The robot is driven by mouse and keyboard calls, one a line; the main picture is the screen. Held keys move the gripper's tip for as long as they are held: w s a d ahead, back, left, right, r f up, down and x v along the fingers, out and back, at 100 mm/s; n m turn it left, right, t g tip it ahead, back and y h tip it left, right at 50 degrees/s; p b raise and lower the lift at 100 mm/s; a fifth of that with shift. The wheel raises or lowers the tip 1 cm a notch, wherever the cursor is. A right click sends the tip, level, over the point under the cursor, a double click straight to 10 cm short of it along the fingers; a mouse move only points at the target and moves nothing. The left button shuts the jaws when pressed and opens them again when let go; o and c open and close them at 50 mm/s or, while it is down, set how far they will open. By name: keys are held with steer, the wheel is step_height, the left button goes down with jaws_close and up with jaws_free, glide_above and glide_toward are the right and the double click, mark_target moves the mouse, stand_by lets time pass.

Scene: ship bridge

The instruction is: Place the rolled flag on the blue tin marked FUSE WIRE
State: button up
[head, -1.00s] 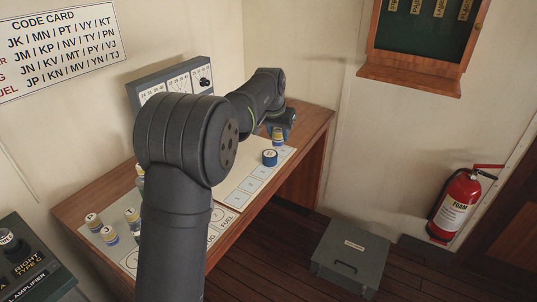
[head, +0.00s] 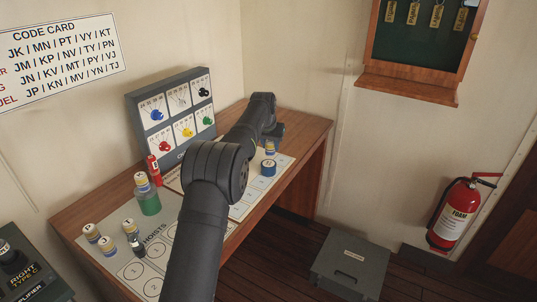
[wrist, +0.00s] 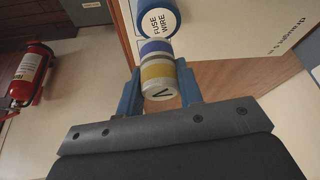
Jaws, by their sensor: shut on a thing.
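The rolled flag, a short roll with blue, white and yellow bands and a dark mark on its end (wrist: 158,75), is between my gripper's blue fingers (wrist: 160,90) in the wrist view. The flag (head: 270,147) also shows in the head view, just beyond the blue tin (head: 268,169). The tin's white top reads FUSE WIRE in the wrist view (wrist: 156,18); the flag's far end overlaps the tin's edge there. The tin stands on the desk chart. I cannot tell whether flag and tin touch. In the head view my gripper is mostly hidden behind the flag and my arm.
Several other rolled flags (head: 91,232) stand at the desk's left, near a green cylinder (head: 149,203) and a red one (head: 153,170). A panel with coloured knobs (head: 172,110) stands at the back. A grey box (head: 350,262) and fire extinguisher (head: 457,215) are off the desk.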

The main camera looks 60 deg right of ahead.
mark_target(269, 153)
steer(key=shift+w+f, duration=0.35)
steer(key=shift+w, duration=0.1)
steer(key=shift+f, duration=1.9)
steer(key=shift+f, duration=0.15)
steer(key=o, duration=0.9)
steer(key=shift+o, duration=0.2)
steer(key=v, duration=1.2)
